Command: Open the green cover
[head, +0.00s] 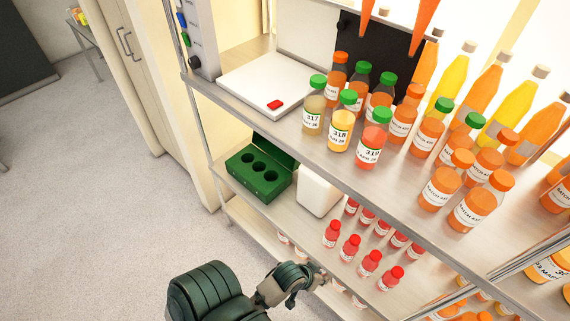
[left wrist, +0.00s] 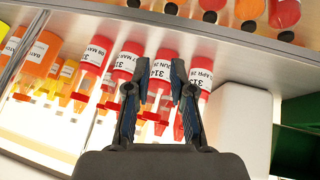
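A green box (head: 254,182) with three round holes in its top sits on the lower shelf in the head view. Its green cover (head: 277,149) stands raised and tilted along the back edge, partly in the shade of the upper shelf. Part of the green box or cover shows at the right edge of the left wrist view (left wrist: 298,152). My left gripper (head: 322,277) is at the front of the shelf, to the right of and nearer than the box. In the left wrist view its fingers (left wrist: 158,82) are apart, with a red-capped bottle (left wrist: 160,70) seen between them; contact is unclear. My right gripper is out of view.
A white block (head: 318,190) stands right beside the green box. Several small red bottles (head: 350,248) stand on the lower shelf near my left gripper. The upper shelf (head: 270,125) holds several juice bottles and a white device (head: 265,84). The floor (head: 110,190) at left is clear.

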